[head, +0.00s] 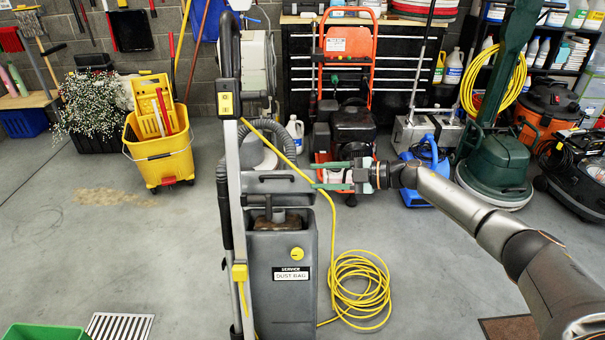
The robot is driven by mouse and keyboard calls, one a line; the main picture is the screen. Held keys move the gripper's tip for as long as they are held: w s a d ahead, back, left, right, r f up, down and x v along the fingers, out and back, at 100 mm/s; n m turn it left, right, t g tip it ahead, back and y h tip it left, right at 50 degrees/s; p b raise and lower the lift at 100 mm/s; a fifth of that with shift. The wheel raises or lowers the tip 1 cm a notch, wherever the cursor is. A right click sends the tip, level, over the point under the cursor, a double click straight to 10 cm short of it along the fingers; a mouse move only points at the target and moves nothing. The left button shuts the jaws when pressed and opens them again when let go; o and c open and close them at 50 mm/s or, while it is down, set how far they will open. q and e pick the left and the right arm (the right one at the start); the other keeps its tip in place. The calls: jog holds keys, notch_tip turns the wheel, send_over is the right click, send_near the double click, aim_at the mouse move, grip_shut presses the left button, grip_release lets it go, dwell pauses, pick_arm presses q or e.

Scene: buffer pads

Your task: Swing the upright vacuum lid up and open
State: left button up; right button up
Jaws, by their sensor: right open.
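The upright vacuum (283,265) stands in the middle of the head view, with a grey body, a yellow knob and a "DUST BAG" label. Its grey lid (290,188) shows as a panel above the body and looks raised. Below it a brown bag (275,222) shows in the open top. My right gripper (318,175) comes in from the right. Its two green-tinted fingers are apart and point left, with the tips close to the lid's right edge. I cannot tell whether they touch it. My left gripper is out of view.
The vacuum's tall handle (229,95) rises at its left side. A coiled yellow cord (360,290) lies on the floor to its right. A yellow mop bucket (160,150) stands back left. Machines line the back wall. The floor at left is mostly clear.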

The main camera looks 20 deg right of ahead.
jog(key=shift+s+d+r, duration=0.2)
jog(key=shift+s+d, duration=0.25)
jog(key=shift+d, duration=0.05)
